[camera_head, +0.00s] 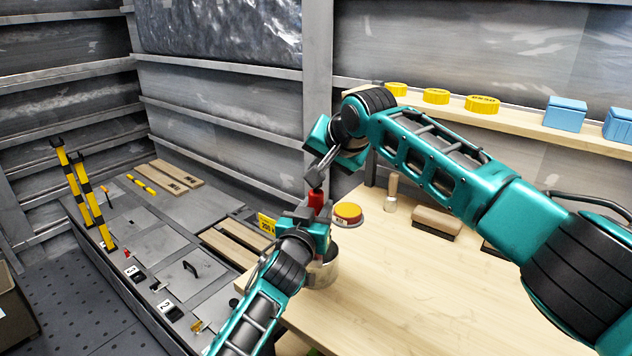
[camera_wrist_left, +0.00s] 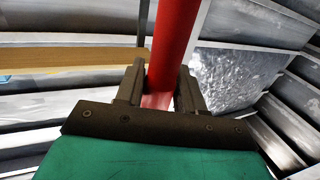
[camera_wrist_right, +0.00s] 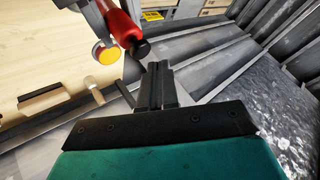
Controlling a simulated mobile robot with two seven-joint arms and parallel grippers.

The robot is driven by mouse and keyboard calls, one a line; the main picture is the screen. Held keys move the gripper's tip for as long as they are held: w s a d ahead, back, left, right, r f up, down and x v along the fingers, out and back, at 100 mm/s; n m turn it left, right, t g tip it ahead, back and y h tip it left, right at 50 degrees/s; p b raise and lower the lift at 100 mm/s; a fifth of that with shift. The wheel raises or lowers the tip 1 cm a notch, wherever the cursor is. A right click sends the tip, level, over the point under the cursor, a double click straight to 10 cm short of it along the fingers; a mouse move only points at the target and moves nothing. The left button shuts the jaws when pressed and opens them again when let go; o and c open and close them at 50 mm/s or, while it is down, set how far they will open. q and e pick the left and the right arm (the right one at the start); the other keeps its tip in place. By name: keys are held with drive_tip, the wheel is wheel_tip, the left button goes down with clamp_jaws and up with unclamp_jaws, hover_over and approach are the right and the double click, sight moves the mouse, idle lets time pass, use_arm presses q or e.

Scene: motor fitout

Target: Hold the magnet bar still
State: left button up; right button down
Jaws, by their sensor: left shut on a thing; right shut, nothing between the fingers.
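The magnet bar (camera_head: 316,199) is a red bar above the left edge of the wooden table. My left gripper (camera_head: 306,214) is shut around it; in the left wrist view the red bar (camera_wrist_left: 172,45) runs up from between the two fingers (camera_wrist_left: 160,88). My right gripper (camera_head: 317,176) is close above the bar, its fingers shut and empty. In the right wrist view, the bar (camera_wrist_right: 122,24) shows a black end just beyond the right fingertips (camera_wrist_right: 158,68). Whether they touch it I cannot tell. The bar's lower part is hidden by my left gripper.
A silver pot (camera_head: 324,274) stands below my left gripper, partly hidden. A yellow-topped round piece (camera_head: 348,211) is beside the bar. Yellow-black posts (camera_head: 78,190) stand at left.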

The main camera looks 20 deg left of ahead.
drive_tip(key=shift+f, duration=0.1)
drive_tip(key=shift+f, duration=0.35)
drive_tip(key=shift+f, duration=0.85)
idle(0.9)
drive_tip(key=shift+r, duration=1.2)
drive_tip(key=shift+r, duration=0.1)
drive_tip(key=shift+r, duration=2.45)
